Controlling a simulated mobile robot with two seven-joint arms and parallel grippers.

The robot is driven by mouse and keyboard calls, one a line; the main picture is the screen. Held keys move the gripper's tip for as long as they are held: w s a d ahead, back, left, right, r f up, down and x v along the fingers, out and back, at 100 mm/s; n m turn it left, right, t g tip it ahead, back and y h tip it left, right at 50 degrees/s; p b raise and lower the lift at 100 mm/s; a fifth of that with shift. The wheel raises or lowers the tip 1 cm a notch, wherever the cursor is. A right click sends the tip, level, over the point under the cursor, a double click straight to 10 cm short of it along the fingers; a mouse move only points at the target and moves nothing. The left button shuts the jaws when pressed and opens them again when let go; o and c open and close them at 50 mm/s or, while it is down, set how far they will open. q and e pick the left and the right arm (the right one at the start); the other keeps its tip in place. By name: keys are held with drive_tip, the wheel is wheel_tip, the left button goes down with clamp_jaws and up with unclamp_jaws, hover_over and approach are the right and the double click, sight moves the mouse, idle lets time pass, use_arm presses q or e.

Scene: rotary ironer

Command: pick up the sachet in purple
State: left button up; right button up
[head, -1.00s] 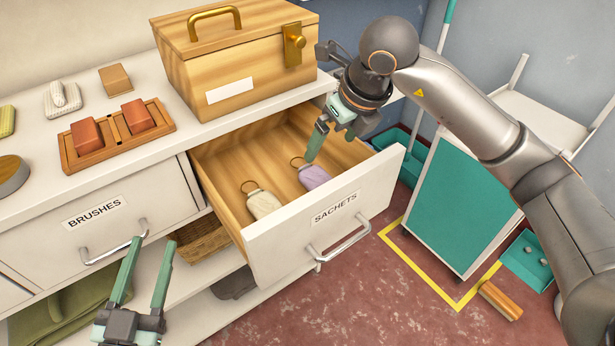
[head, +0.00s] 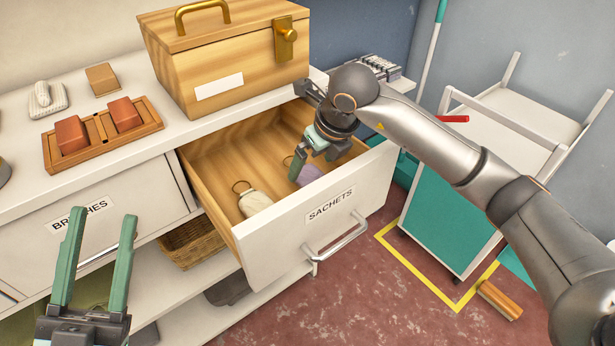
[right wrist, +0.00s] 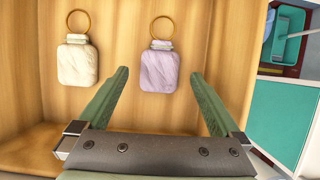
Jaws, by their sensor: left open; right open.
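The purple sachet (head: 308,174) lies in the open drawer labelled SACHETS (head: 285,240), partly hidden by my right gripper in the head view. In the right wrist view the purple sachet (right wrist: 159,68) lies flat with its ring toward the top, ahead of and between the open fingers. My right gripper (head: 308,165) is open and empty, reaching down into the drawer; its fingers (right wrist: 158,88) also show in the right wrist view. A cream sachet (head: 254,202) with a ring lies to the left in the drawer. My left gripper (head: 98,225) is open and empty in front of the cabinet.
A wooden box (head: 230,60) with a brass latch stands on the counter behind the drawer. The drawer's front panel and side walls surround the sachets. A white and teal cart (head: 455,205) stands to the right. A wooden tray (head: 50,157) holds red blocks at left.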

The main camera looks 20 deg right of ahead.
sight(309, 172)
drive_tip(key=shift+b+x, duration=0.4)
drive_tip(key=shift+x, duration=1.45)
use_arm(q)
drive_tip(key=s+r+m+h, duration=0.2)
drive_tip(key=h, duration=0.1)
drive_tip(key=shift+s+d+r+m+h, duration=0.2)
drive_tip(key=shift+s+r+m+h, duration=0.1)
drive_tip(key=shift+s+r, duration=0.1)
use_arm(e)
drive_tip(key=shift+c, duration=0.2)
drive_tip(key=c, duration=1.3)
drive_tip(key=shift+r, duration=0.1)
